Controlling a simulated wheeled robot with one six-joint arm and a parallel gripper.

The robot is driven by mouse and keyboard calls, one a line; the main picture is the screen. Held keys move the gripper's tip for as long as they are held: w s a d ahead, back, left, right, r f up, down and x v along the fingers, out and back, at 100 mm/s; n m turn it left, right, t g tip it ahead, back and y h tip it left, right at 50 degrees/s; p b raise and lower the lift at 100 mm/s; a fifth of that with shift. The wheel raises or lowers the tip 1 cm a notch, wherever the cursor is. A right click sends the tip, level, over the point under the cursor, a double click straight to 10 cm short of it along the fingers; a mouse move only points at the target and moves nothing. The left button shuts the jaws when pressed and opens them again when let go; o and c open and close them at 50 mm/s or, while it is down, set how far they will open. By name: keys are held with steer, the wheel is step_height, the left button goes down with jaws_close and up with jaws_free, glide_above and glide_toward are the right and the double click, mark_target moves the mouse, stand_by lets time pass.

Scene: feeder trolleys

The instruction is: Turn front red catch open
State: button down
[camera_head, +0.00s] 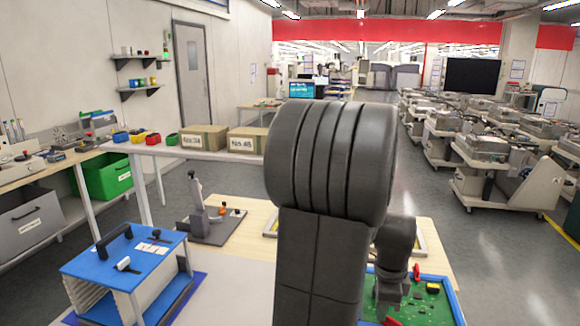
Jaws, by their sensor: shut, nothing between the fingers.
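A green board (428,306) lies in a blue frame (452,296) at the lower right of the table, partly hidden by my arm. One red catch (416,272) stands at the far edge of the frame. Another red catch, the front one (391,322), shows at the bottom edge of the picture, partly cut off. My gripper (384,312) points down over the left part of the board, just above the front catch in the picture. It is shut and empty. Its fingertips are small and dark, and I cannot tell whether they touch the catch.
My arm hides the middle of the table. A blue-topped box unit (125,262) stands at the left, with a grey stand (207,222) behind it. Cardboard boxes (204,137) sit on a bench behind. Feeder trolleys (506,180) fill the right; the floor before them is clear.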

steer(key=shift+s+a, duration=0.1)
steer(key=shift+s, duration=0.45)
steer(key=shift+w+a, duration=0.1)
steer(key=shift+a, duration=0.15)
steer(key=shift+r+p, duration=0.1)
steer(key=shift+p, duration=0.25)
step_height(320, 180, up, 6)
steer(key=p, duration=0.4)
steer(key=shift+a+p, duration=0.1)
steer(key=shift+p, duration=0.2)
